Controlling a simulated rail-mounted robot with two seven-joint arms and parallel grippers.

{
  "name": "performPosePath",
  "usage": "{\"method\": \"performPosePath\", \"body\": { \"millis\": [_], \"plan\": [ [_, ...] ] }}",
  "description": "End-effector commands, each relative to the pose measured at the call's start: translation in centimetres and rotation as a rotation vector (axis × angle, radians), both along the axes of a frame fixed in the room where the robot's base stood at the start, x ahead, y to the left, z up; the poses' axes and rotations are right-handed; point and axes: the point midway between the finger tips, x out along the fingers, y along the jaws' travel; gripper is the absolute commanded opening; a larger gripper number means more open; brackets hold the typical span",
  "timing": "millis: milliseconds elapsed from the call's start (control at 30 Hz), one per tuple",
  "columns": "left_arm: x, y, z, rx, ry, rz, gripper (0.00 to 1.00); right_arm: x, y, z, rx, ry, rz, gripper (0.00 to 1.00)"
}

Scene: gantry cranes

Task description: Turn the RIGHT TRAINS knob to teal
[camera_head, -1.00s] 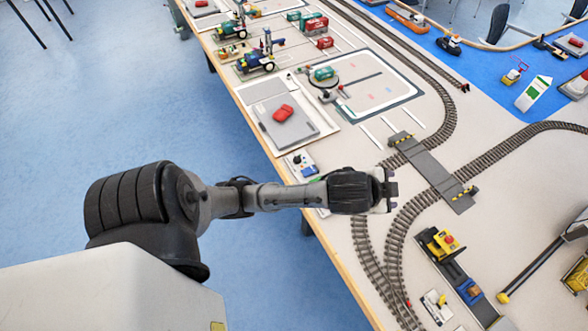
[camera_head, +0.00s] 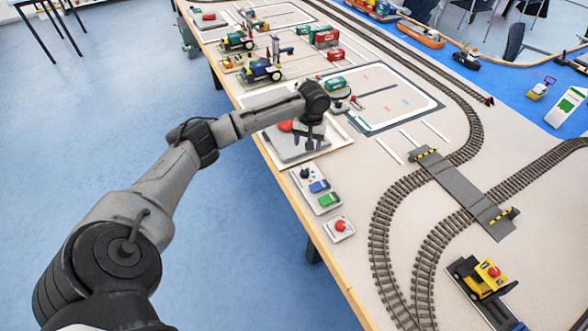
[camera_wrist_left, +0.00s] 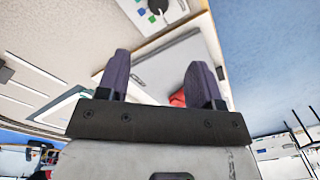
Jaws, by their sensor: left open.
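A small white control panel (camera_head: 334,206) lies at the table's near edge. It carries a dark knob (camera_head: 305,173) and blue and green blocks; its labels are too small to read, so I cannot tell whether this is the RIGHT TRAINS knob. A similar panel (camera_wrist_left: 174,13) with a dark knob (camera_wrist_left: 158,5) is partly cut off at the top of the left wrist view. My left gripper (camera_head: 312,142) is open, pointing down above the grey pad and apart from the panel. Its two fingers (camera_wrist_left: 158,78) show empty space between them. My right gripper is not in view.
A red object (camera_head: 286,126) lies on the grey pad (camera_head: 283,147) under my left arm. A white box with a red button (camera_head: 340,227) sits nearer. Toy vehicles (camera_head: 262,70) stand beyond. Curved rails and a grey crossing (camera_head: 460,188) lie to the right.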

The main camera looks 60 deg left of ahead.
Motion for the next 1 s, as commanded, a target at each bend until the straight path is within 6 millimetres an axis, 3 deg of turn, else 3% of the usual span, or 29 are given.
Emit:
{"method": "performPosePath", "body": {
  "millis": [200, 433, 1000],
  "plan": [
    [-0.3, -0.5, 0.0, -0.011, 0.009, 0.224, 0.6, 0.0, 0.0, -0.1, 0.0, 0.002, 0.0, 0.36],
    [-0.3, -0.5, -1.3, -0.008, 0.006, 0.287, 0.6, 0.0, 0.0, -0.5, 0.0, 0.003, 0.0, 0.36],
    [-0.8, -0.2, -11.1, -0.007, 0.006, 0.285, 0.6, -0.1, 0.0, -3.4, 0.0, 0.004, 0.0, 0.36]
  ]
}}
